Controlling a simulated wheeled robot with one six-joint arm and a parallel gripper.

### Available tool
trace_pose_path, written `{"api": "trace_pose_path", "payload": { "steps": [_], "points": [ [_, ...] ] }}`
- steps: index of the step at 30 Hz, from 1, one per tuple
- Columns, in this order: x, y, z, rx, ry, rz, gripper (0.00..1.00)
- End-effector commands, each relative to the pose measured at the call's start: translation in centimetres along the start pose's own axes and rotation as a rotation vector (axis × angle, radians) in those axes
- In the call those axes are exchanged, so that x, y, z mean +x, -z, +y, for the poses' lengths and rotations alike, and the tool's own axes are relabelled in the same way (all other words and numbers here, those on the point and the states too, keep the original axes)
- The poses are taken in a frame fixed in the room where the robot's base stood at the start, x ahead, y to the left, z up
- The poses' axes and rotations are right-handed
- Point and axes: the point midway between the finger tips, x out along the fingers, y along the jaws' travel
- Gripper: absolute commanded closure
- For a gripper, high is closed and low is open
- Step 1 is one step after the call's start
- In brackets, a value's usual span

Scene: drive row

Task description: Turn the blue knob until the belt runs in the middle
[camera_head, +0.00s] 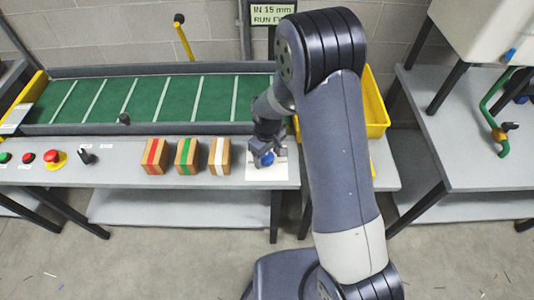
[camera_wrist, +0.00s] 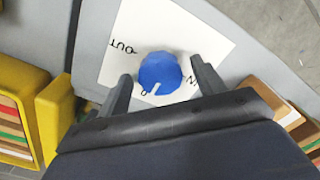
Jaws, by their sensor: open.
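The blue knob (camera_wrist: 160,73) sits on a white plate (camera_wrist: 205,32) marked OUT, 0 and IN. Its white pointer line is near the 0. In the head view the knob (camera_head: 267,159) shows under my gripper (camera_head: 267,147), at the right end of the table. In the wrist view my gripper (camera_wrist: 163,88) is open, with one finger on each side of the knob and gaps between. The green belt (camera_head: 150,100) with white cross lines runs along the back of the table in a grey frame.
Three boxes with red (camera_head: 153,155), green (camera_head: 188,155) and white (camera_head: 220,155) stripes stand left of the knob. Buttons (camera_head: 54,159) and a black switch (camera_head: 86,155) are farther left. A yellow bin (camera_head: 377,108) stands right of the belt. Another table (camera_head: 455,120) holds green pipework.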

Motion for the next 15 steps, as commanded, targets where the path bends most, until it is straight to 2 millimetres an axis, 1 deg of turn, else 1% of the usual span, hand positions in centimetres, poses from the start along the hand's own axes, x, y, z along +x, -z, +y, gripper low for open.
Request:
{"api": "trace_pose_path", "payload": {
  "steps": [2, 15],
  "points": [
    [-0.01, 0.00, 0.00, 0.000, 0.000, 0.000, 0.35],
    [-0.03, 0.00, 0.00, 0.000, 0.000, 0.000, 0.71]
  ]
}}
